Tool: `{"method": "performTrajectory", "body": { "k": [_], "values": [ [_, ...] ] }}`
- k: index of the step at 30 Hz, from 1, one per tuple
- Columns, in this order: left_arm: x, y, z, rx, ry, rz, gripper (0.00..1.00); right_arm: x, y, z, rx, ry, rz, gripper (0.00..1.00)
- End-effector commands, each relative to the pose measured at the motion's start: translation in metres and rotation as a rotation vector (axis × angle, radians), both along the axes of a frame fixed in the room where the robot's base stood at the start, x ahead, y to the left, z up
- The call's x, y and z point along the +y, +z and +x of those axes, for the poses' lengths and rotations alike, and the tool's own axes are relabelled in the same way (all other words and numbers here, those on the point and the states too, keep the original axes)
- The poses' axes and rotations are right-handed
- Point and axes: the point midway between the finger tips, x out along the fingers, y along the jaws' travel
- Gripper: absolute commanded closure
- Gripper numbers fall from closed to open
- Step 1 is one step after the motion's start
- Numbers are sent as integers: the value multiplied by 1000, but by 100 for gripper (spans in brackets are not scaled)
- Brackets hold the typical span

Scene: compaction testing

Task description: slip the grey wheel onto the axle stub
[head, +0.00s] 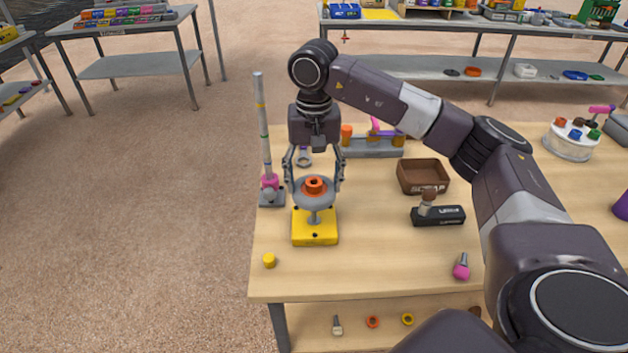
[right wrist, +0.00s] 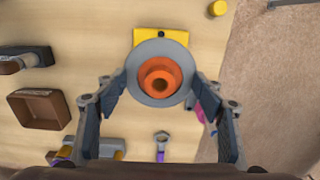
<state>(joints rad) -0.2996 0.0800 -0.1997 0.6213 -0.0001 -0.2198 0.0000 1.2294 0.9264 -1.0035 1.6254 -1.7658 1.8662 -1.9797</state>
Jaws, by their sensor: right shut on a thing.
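The grey wheel (head: 314,200) has an orange hub and lies roughly flat above a yellow block (head: 314,232). My right gripper (head: 314,184) points down, with its fingers shut on the wheel's opposite sides. In the right wrist view, the wheel (right wrist: 144,92) sits between the fingertips of my right gripper (right wrist: 160,82), and the yellow block (right wrist: 172,37) shows behind it. A grey axle stub (head: 314,217) shows below the wheel, on the block. Its top is hidden by the wheel, so I cannot tell whether it enters the bore. My left gripper is not in view.
A tall pole stand (head: 263,130) is close to the left. A brown scrap bin (head: 423,177) and a black stamp-like tool (head: 438,215) are to the right. A grey rack (head: 372,148) is behind. A yellow cylinder (head: 269,260) stands near the table's left edge; the front centre is mostly clear.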

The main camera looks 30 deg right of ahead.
Motion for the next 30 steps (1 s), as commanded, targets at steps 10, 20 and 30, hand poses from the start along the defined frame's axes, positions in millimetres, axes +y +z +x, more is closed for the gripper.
{"method": "performTrajectory", "body": {
  "k": [10, 20, 30],
  "values": [
    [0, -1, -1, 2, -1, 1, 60, 0, -1, 0, -1, 0, 0, 71],
    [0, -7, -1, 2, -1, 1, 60, 0, -8, 0, -1, 0, 1, 71],
    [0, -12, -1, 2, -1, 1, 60, 0, -16, 0, -1, 0, 0, 71]
  ]
}}
